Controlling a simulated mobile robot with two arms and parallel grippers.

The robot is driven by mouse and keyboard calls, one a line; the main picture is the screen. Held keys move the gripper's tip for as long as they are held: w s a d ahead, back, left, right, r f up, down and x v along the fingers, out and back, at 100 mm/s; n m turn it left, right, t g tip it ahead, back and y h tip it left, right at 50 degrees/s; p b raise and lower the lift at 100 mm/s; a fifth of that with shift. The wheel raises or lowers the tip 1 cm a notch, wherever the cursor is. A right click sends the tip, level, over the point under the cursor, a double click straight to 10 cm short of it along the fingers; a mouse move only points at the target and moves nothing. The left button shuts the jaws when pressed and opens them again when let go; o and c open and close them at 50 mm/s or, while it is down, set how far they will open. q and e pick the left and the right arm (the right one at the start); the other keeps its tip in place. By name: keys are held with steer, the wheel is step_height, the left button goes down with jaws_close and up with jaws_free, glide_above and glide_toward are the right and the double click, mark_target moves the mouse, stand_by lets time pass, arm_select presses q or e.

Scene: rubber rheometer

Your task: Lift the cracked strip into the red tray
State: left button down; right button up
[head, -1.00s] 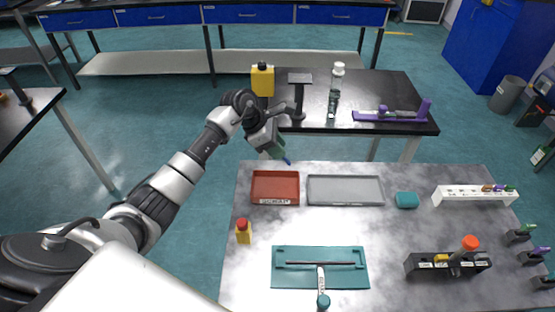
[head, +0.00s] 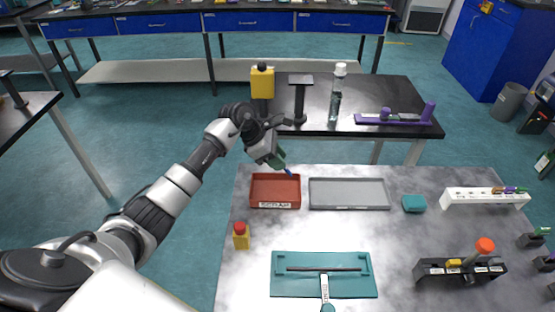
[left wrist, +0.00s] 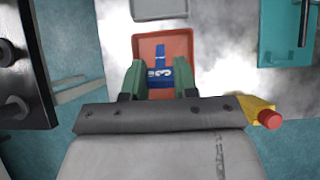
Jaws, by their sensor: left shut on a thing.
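The red tray (head: 275,206), with a label reading SCRAP on its front, sits at the back left of the grey table. My left gripper (head: 283,168) is just above the tray's back edge, with green fingers. In the left wrist view the fingers (left wrist: 159,78) are shut on a blue strip (left wrist: 158,72) with white marks. The strip shows against the red tray (left wrist: 178,45) behind it. Its blue tip is small in the head view, and I cannot make out a crack. My right gripper is not in view.
A yellow bottle with a red cap (head: 241,237) stands front left. A teal mat (head: 322,289) lies in front. A black table (head: 400,92) stands behind.

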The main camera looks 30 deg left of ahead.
arm_select(q)
steer(key=shift+f+b, duration=3)
steer(key=shift+f, duration=0.7)
steer(key=c, duration=0.8)
jaws_free()
steer(key=b+v, duration=0.1)
steer(key=v, duration=0.9)
steer(key=shift+s+a+r, duration=0.1)
steer(key=shift+a+r, duration=0.2)
steer(key=shift+f, duration=0.1)
